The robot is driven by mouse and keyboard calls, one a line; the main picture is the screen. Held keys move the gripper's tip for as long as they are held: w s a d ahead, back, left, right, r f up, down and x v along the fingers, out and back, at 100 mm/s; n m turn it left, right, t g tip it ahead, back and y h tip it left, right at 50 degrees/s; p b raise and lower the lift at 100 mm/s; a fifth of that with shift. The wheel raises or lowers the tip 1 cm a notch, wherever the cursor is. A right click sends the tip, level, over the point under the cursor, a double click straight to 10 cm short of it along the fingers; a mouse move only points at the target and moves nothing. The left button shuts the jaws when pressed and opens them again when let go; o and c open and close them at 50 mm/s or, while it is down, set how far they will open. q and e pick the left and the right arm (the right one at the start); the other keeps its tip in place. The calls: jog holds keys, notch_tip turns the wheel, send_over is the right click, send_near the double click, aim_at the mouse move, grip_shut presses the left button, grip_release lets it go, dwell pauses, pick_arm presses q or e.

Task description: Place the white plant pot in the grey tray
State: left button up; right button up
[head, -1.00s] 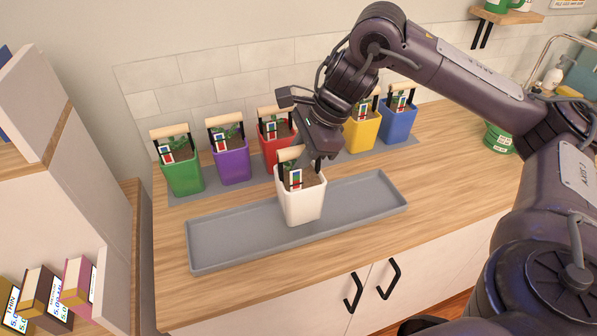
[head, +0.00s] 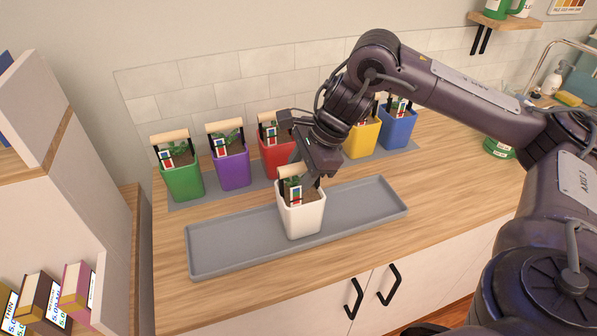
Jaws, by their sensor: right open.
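The white plant pot (head: 302,216) stands upright inside the grey tray (head: 232,242), near the tray's middle. It holds dark soil, a small plant, a label and a wooden handle on black uprights. My right gripper (head: 309,179) is open, just above the pot at its handle; its fingertips are partly hidden behind the handle and plant. Whether the fingers touch the handle, I cannot tell. My left gripper is not in view.
Green (head: 184,183), purple (head: 233,170), red (head: 275,158), yellow (head: 361,139) and blue (head: 397,129) pots stand on a grey mat along the tiled wall. The tray is free on both sides of the white pot. A shelf unit (head: 60,190) stands at the left.

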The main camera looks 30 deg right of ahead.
jog(key=shift+r, duration=0.2)
jog(key=shift+d+r, duration=0.1)
jog(key=shift+r, duration=0.15)
jog(key=p+v, duration=0.1)
jog(key=v, duration=0.3)
jog(key=shift+w, duration=0.1)
jog(key=p+v, duration=0.6)
jog(key=v, duration=0.1)
jog(key=shift+s+r, duration=0.15)
jog(key=shift+s, duration=0.05)
jog(key=shift+d, duration=0.1)
